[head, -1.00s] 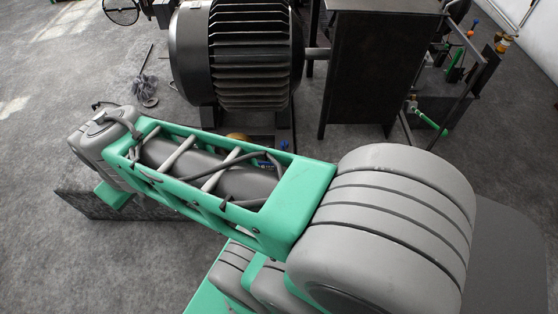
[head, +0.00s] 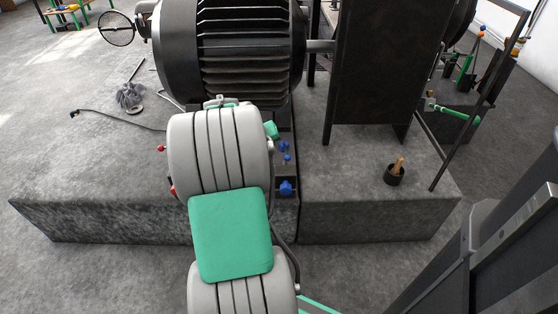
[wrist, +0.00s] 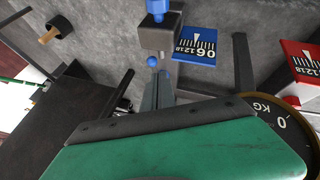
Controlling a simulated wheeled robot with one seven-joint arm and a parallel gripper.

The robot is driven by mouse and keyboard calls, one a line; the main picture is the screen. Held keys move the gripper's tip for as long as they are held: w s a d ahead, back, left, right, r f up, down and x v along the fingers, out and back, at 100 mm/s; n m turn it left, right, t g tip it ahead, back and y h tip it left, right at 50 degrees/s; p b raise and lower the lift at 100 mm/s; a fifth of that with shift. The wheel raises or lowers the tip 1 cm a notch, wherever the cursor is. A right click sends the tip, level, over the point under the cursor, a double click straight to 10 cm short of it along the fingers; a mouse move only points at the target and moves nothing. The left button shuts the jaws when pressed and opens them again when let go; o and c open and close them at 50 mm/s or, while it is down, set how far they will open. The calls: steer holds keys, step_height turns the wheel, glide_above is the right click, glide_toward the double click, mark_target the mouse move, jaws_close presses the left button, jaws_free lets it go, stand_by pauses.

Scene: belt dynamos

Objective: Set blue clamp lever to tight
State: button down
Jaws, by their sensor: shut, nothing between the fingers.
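In the wrist view, a small blue ball knob (wrist: 152,61) sits just below a grey block (wrist: 158,35) with a blue part (wrist: 157,8) at its top. Which blue part is the clamp lever is not clear. A blue scale card (wrist: 196,46) with numbers lies right of the block. My gripper (wrist: 158,80) is shut and empty, its fingertips close below the ball knob in the picture; contact cannot be told. In the head view, small blue parts (head: 284,147) and a larger blue part (head: 286,187) show right of my arm, which hides my fingertips.
A large black finned motor (head: 230,45) stands on the grey plinth (head: 110,205). A dark upright panel (head: 385,70) and a black pot (head: 394,177) are to the right.

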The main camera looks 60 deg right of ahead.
steer(key=b+x, duration=0.4)
steer(key=x, duration=0.6)
steer(key=shift+a, duration=0.1)
steer(key=shift+s, duration=0.1)
